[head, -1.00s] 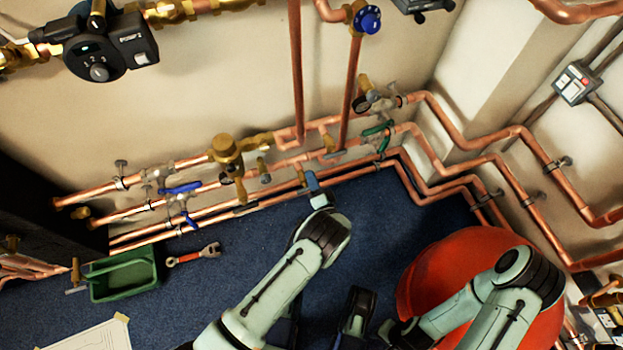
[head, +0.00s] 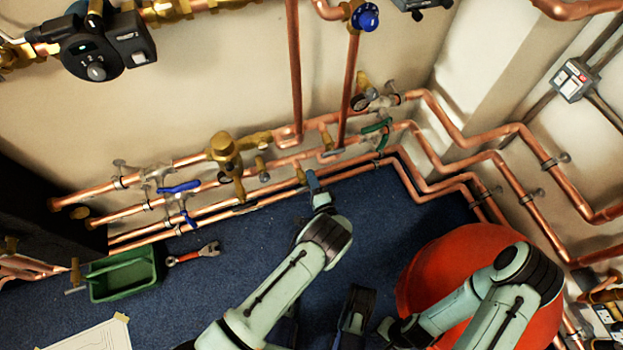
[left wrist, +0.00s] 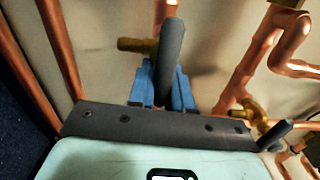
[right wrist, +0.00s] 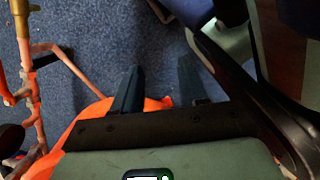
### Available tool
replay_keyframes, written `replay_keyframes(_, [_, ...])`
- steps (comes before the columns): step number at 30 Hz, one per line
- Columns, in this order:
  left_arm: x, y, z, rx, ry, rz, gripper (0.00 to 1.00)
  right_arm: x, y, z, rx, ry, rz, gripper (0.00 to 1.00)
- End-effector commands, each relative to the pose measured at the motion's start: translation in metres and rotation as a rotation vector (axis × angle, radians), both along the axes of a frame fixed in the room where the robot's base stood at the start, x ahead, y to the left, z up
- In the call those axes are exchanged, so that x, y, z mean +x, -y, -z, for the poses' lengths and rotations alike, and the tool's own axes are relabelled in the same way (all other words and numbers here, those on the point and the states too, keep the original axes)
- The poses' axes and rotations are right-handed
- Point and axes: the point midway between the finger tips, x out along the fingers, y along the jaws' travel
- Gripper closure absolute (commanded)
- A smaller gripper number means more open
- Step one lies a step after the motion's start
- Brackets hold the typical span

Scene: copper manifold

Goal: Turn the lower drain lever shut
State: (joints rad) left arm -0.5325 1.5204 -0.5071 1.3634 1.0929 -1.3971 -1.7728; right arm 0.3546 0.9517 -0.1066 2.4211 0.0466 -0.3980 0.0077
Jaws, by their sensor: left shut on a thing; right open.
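My left gripper (head: 312,180) is at the lower copper pipes by the wall. In the left wrist view its blue fingers (left wrist: 163,80) are shut on a dark grey lever (left wrist: 171,50), which stands up between them. A brass valve fitting (left wrist: 137,45) is just left of the lever. In the head view the gripper hides most of the lever, so its exact angle cannot be told. My right gripper (right wrist: 157,88) is open and empty, above the blue floor and the edge of a red-orange round object (right wrist: 85,125).
Copper pipes (head: 440,170) run along both walls. Blue levers (head: 180,187), a green lever (head: 377,127) and a brass valve (head: 226,150) sit close by. A green tray (head: 125,290) and a red-handled wrench (head: 193,254) lie on the floor. Blue floor is clear in the middle.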

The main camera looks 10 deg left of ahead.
Motion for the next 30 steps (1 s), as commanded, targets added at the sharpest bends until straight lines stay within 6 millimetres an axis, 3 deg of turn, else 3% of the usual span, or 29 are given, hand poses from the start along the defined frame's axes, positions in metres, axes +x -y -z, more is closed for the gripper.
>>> replay_keyframes(3, [-0.003, 0.000, 0.004, -0.002, -0.010, -0.001, 1.00, 0.000, 0.000, 0.000, 0.000, 0.000, 0.000, 0.57])
replay_keyframes(4, [-0.003, 0.000, 0.004, -0.002, -0.010, 0.000, 0.78, 0.000, 0.000, 0.000, 0.000, 0.000, 0.000, 0.57])
replay_keyframes(6, [-0.002, 0.000, 0.004, -0.001, -0.009, 0.000, 0.60, 0.000, 0.000, 0.000, 0.000, 0.000, 0.000, 0.57])
replay_keyframes(17, [-0.004, 0.003, 0.002, -0.002, -0.005, 0.001, 0.60, 0.002, 0.000, -0.001, 0.000, 0.006, -0.001, 0.57])
replay_keyframes(20, [-0.014, 0.010, 0.001, -0.001, -0.005, 0.003, 0.60, 0.008, -0.001, -0.004, -0.002, 0.028, -0.003, 0.57])
replay_keyframes(30, [-0.073, 0.049, 0.001, -0.001, -0.007, 0.003, 0.60, 0.044, -0.005, -0.024, -0.010, 0.145, -0.015, 0.57])
